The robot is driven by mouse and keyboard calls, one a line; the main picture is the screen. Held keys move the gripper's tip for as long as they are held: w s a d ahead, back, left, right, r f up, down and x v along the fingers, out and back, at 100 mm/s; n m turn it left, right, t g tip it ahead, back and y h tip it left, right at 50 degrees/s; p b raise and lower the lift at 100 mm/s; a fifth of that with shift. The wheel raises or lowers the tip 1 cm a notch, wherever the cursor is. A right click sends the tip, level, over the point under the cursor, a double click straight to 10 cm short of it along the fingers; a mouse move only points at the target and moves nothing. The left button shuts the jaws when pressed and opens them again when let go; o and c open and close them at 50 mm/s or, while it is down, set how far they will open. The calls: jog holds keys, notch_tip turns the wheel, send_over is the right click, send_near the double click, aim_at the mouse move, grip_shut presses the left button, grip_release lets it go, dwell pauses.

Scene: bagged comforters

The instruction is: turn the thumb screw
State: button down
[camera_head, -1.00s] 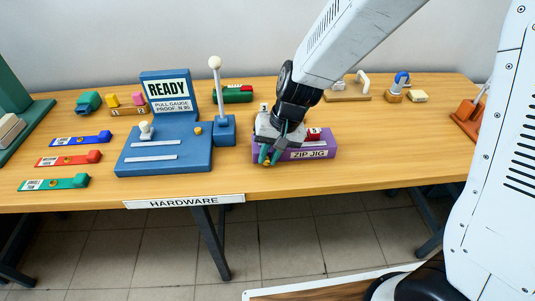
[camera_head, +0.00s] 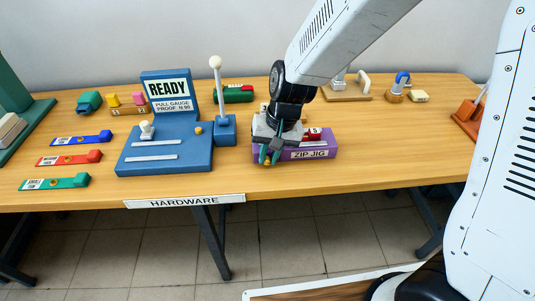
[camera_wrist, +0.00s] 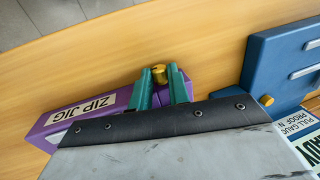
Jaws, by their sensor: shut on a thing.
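The purple zip jig (camera_head: 300,154) lies near the front edge of the table, with its "ZIP JIG" label on the front side. A gold thumb screw (camera_wrist: 159,74) sits at one end of the jig. My gripper (camera_head: 268,156) is over the left end of the jig in the head view. In the wrist view its two green fingers (camera_wrist: 159,88) stand on either side of the gold screw, shut on it. The black and grey wrist body hides much of the jig there. In the head view the hand covers most of the screw.
A blue pull gauge (camera_head: 165,160) with a "READY" sign stands left of the jig, with a white-knobbed lever (camera_head: 216,95) beside it. Blue, red and green strips (camera_head: 68,159) lie at the left. The table right of the jig is clear; small fixtures (camera_head: 348,90) stand at the back.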

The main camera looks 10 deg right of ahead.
jog(key=h, duration=0.2)
jog(key=a+h, duration=0.1)
jog(key=h, duration=0.1)
jog(key=shift+a+h, duration=0.15)
jog(key=shift+h, duration=0.15)
jog(key=h, duration=0.2)
jog(key=a+h, duration=0.1)
jog(key=h, duration=0.2)
jog(key=shift+f, duration=0.2)
jog(key=shift+h, duration=0.4)
jog(key=c, duration=1.3)
grip_release()
jog(key=shift+v, duration=3.9)
jog(key=shift+w+d, duration=0.1)
